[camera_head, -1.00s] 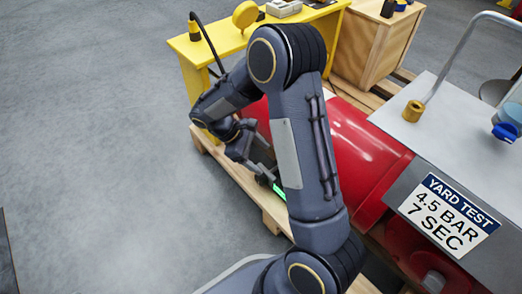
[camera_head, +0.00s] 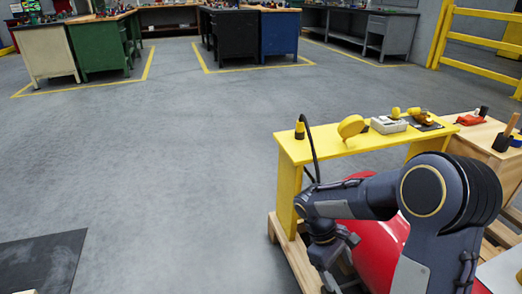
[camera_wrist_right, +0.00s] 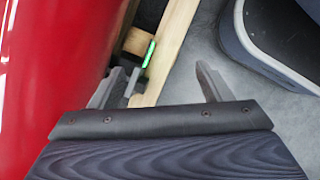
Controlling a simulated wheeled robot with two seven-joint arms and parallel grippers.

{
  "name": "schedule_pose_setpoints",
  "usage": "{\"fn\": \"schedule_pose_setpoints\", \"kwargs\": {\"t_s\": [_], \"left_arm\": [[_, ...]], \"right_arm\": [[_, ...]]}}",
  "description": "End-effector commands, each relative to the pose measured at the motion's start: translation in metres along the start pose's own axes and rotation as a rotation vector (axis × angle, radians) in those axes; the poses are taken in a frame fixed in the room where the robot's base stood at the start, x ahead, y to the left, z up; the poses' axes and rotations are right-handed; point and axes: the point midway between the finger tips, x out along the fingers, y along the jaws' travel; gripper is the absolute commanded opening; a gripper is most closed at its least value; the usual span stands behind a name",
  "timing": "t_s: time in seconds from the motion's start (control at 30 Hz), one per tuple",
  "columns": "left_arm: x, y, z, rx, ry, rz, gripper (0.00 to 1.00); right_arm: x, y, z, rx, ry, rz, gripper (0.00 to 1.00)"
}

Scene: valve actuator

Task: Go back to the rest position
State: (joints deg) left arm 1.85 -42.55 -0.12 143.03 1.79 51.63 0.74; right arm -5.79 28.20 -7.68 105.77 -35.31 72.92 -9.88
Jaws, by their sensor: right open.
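My right gripper (camera_wrist_right: 160,82) is open and empty in the wrist view, its two fingers spread apart. In the head view my right arm bends in from the lower right, and the gripper (camera_head: 342,262) hangs low beside the red tank (camera_head: 386,248). The tank also fills the left of the wrist view (camera_wrist_right: 50,60). The gripper's fingertips are partly cut off or hidden in the head view. My left gripper is not in view.
A wooden pallet (camera_head: 288,250) lies under the tank; its beam and a small green strip (camera_wrist_right: 149,53) show near the fingers. A yellow bench (camera_head: 345,146) carrying several small items stands behind my arm. A wooden crate (camera_head: 480,135) stands right. Open grey floor (camera_head: 170,170) lies left.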

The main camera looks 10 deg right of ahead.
Motion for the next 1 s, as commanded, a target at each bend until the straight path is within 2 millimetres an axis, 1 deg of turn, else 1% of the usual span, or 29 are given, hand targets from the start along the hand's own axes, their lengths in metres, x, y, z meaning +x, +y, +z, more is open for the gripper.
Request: {"fn": "schedule_pose_setpoints", "kwargs": {"t_s": [0.07,0.13,0.23,0.4,0.5,0.6,0.8,1.0], "left_arm": [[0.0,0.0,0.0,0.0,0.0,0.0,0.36],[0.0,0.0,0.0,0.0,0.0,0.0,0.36],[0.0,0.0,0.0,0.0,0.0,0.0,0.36],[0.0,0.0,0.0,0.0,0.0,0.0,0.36],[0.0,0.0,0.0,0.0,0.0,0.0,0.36],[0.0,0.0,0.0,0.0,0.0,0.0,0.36],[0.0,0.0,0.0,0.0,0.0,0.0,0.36],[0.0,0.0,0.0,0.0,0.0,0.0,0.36]], "right_arm": [[-0.003,-0.001,0.004,0.013,0.019,-0.009,0.71],[-0.009,-0.005,0.012,0.042,0.061,-0.032,0.71],[-0.023,-0.017,0.031,0.116,0.168,-0.089,0.71],[-0.049,-0.051,0.069,0.278,0.411,-0.216,0.71],[-0.06,-0.073,0.087,0.369,0.551,-0.286,0.71],[-0.069,-0.091,0.1,0.444,0.666,-0.341,0.71],[-0.077,-0.117,0.114,0.551,0.834,-0.419,0.71],[-0.082,-0.137,0.123,0.634,0.969,-0.477,0.71]]}}
